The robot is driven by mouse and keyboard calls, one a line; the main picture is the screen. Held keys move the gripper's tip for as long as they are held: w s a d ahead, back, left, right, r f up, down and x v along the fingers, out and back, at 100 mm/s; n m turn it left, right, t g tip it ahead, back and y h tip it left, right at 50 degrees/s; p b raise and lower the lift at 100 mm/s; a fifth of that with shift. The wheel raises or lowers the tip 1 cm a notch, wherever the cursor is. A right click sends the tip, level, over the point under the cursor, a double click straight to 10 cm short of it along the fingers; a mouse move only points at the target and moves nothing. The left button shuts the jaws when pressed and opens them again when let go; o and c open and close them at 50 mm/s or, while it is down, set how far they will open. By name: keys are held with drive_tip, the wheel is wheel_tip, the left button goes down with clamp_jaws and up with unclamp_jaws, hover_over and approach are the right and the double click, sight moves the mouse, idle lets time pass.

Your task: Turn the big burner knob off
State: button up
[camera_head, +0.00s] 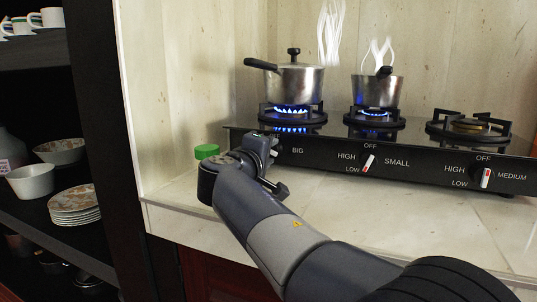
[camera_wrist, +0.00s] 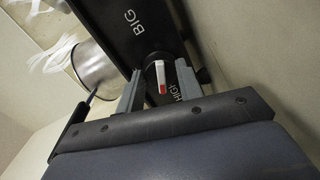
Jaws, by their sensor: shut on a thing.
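The big burner knob (camera_wrist: 160,76) is a white bar with a red end on the black stove panel. It sits between the BIG label and the partly covered HIGH label in the wrist view, with its red end on the HIGH side. My gripper (camera_wrist: 159,70) has one finger on each side of this knob and is shut on it. In the head view, my gripper (camera_head: 268,151) is at the left end of the stove front and hides the knob. The big burner (camera_head: 291,112) burns with a blue flame under a steaming pot (camera_head: 296,80).
The small burner (camera_head: 375,113) is also lit, under a smaller steaming pot (camera_head: 378,91). The medium burner (camera_head: 470,127) is bare. A green-topped object (camera_head: 207,151) stands left of my gripper. Shelves with bowls (camera_head: 31,182) and plates are at left. The front counter (camera_head: 400,215) is mostly clear.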

drive_tip(key=shift+f, duration=0.15)
drive_tip(key=o, duration=1)
drive_tip(key=shift+s, duration=0.1)
drive_tip(key=p+v, duration=0.2)
drive_tip(key=v, duration=0.8)
drive_tip(key=shift+s+a, duration=0.15)
drive_tip(key=shift+s, duration=0.15)
